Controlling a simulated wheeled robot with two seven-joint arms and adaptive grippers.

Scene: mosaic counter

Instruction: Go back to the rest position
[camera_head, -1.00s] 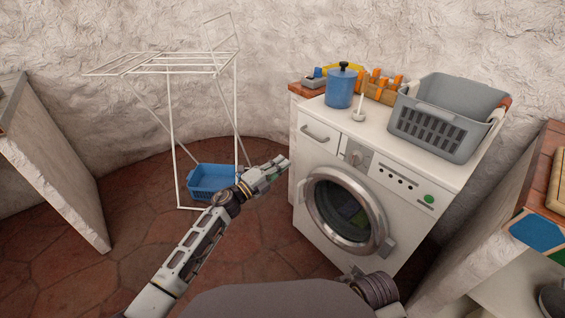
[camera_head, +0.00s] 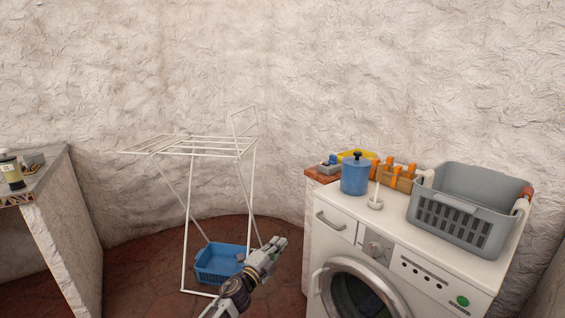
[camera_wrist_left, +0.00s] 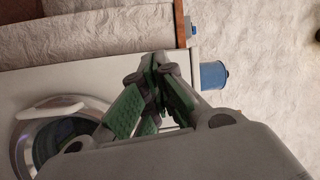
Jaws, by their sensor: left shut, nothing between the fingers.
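My left gripper (camera_head: 275,246) is in the lower middle of the head view, in front of the blue basket on the floor and left of the washing machine (camera_head: 336,245). Its fingers are closed together with nothing between them. In the left wrist view the green-padded fingers (camera_wrist_left: 158,62) meet, with the washing machine's white front (camera_wrist_left: 40,88) behind them. The washing machine's round door (camera_head: 352,296) looks closed, and its lower part is cut off by the frame. My right gripper is not in view.
A white drying rack (camera_head: 186,215) stands over the blue basket (camera_head: 217,268). On the machine are a blue canister (camera_head: 354,177), a white candle-like stick (camera_head: 376,195), an orange-handled caddy (camera_head: 398,178) and a grey laundry basket (camera_head: 452,225). A counter (camera_head: 50,172) stands at left.

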